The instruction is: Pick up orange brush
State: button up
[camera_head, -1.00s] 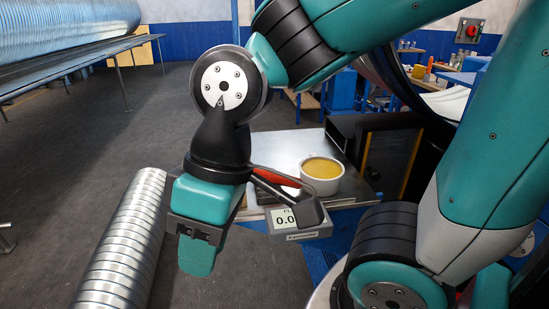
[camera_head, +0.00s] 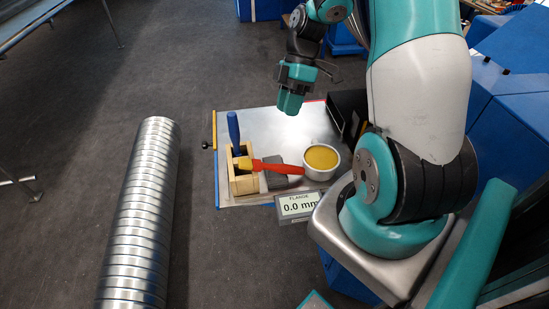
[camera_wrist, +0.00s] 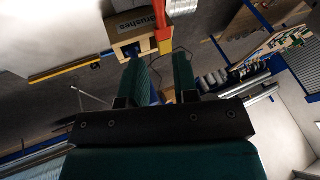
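An orange-yellow handle (camera_head: 244,163), which looks like the orange brush, shows at a wooden box (camera_head: 244,186) on the metal table top. A blue-handled brush (camera_head: 233,132) stands upright in the same box. The orange end also shows in the wrist view (camera_wrist: 165,47), by the box labelled "Brushes" (camera_wrist: 137,22). A red handle (camera_head: 278,167) meets or overlaps the orange end; I cannot tell if they are joined. The bristles are hidden. My gripper (camera_head: 291,103) is above the table's far side, apart from the box. Its fingers (camera_wrist: 159,75) are spread and empty.
A white cup with yellow contents (camera_head: 321,160) stands right of the box. A dark grey block (camera_head: 278,181) lies under the red handle. A gauge display (camera_head: 298,204) is at the near edge. A ribbed metal duct (camera_head: 141,220) lies left. The table's far left is clear.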

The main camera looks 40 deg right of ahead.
jog(key=b, duration=0.5)
send_near(271, 164)
jog(key=x, duration=0.5)
jog(key=shift+s+d+f, duration=0.1)
jog(key=shift+d+f, duration=0.2)
jog(key=shift+f, duration=0.1)
jog(key=b+x, duration=0.4)
jog(key=x, duration=0.1)
jog(key=shift+a+f, duration=0.15)
jog(key=shift+a, duration=0.15)
grip_shut()
